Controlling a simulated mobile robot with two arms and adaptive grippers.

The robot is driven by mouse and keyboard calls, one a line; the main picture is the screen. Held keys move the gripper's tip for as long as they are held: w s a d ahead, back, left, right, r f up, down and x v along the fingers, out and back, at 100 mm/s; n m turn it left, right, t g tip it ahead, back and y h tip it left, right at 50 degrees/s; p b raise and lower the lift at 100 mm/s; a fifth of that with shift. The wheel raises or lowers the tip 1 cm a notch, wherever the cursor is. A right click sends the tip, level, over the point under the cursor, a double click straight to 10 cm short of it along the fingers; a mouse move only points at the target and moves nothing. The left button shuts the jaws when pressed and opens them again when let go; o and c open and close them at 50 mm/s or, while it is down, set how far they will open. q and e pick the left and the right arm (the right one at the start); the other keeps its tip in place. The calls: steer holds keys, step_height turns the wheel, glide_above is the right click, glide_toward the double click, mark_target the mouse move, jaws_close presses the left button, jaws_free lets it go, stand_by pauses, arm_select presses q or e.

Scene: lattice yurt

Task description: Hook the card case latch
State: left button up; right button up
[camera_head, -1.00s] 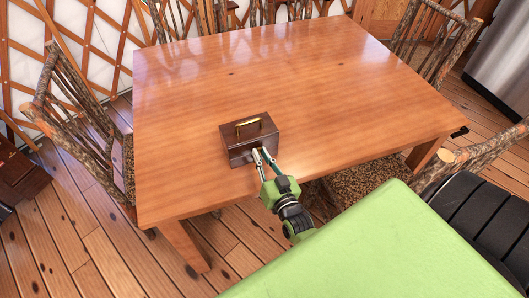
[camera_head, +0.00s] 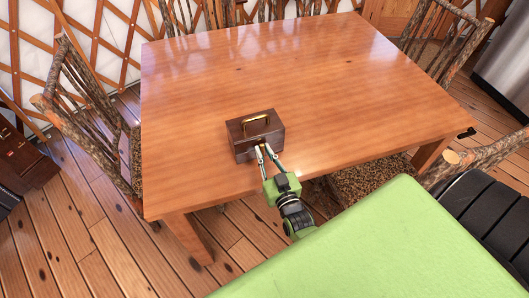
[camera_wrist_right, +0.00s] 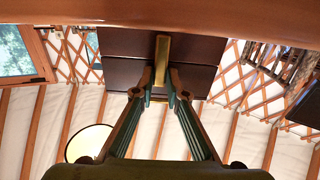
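The card case (camera_head: 240,151) is a dark brown box standing upright on the wooden table (camera_head: 190,180), near its front edge. A brass handle (camera_head: 256,119) stands on its lid. Its brass latch (camera_wrist_right: 162,48) is a vertical strip on the front face; it shows large in the right wrist view, where the case (camera_wrist_right: 124,72) hangs upside down. My right gripper (camera_head: 264,149) reaches the front of the case. Its narrowed fingertips (camera_wrist_right: 160,84) lie on both sides of the latch's end, with little or no gap. My left gripper is not in view.
Branch-framed chairs stand around the table, one at the left (camera_head: 85,95) and one at the front right (camera_head: 370,178). The tabletop behind and beside the case is clear. A light green surface (camera_head: 370,245) fills the lower right.

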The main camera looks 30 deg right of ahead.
steer(key=shift+o, duration=1.3)
steer(key=s+a, duration=0.2)
steer(key=s, duration=0.9)
steer(key=shift+s, duration=0.4)
steer(key=shift+a, duration=0.1)
